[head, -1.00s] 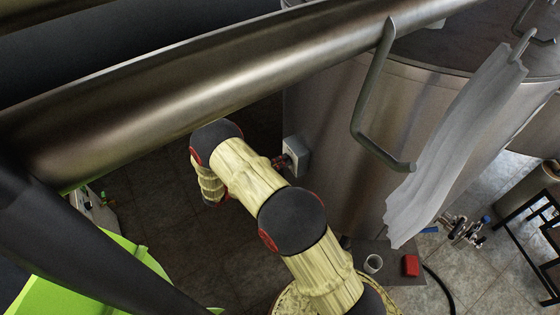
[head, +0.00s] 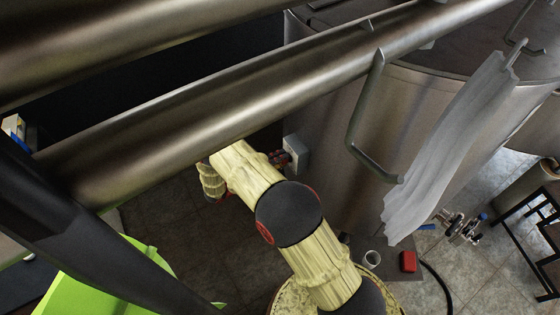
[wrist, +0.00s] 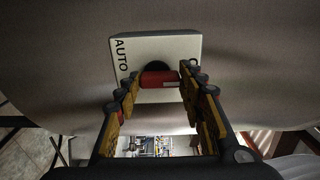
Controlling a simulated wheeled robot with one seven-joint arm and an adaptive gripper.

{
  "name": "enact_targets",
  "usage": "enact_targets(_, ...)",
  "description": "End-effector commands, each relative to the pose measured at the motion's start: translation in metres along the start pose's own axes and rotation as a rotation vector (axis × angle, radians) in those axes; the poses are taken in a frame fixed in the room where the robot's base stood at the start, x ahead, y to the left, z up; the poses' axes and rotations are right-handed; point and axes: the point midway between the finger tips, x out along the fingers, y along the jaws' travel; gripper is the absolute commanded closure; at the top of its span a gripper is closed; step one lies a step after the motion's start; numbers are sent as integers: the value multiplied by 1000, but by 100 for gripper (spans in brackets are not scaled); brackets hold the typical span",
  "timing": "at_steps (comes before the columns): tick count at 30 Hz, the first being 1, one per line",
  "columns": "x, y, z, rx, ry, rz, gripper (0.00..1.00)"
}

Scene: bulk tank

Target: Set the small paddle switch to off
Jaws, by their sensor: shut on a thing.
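The paddle switch is a pale box (wrist: 185,48) on the curved tank wall, with "AUTO" printed at its left and a round mark like an "O" at its right. Its red paddle (wrist: 158,79) lies crosswise on a black hub in the wrist view. My gripper (wrist: 158,82) has a finger at each end of the paddle and is shut on it. In the head view the switch box (head: 296,154) shows on the tank's left side, with my gripper (head: 279,159) against its left face. The paddle is hard to make out there.
Thick metal pipes (head: 240,100) cross above my arm and hide part of it. A bent handle (head: 364,125) and grey cloth (head: 450,145) hang by the tank (head: 335,190).

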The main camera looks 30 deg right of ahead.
Motion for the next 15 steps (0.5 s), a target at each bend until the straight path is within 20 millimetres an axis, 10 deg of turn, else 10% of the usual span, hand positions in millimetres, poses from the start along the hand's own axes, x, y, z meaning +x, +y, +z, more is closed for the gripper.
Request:
enact_targets(9,0,0,1,1,-3,2,86)
enact_targets(10,0,0,1,1,-3,2,59)
enact_targets(15,0,0,1,1,-2,1,50)
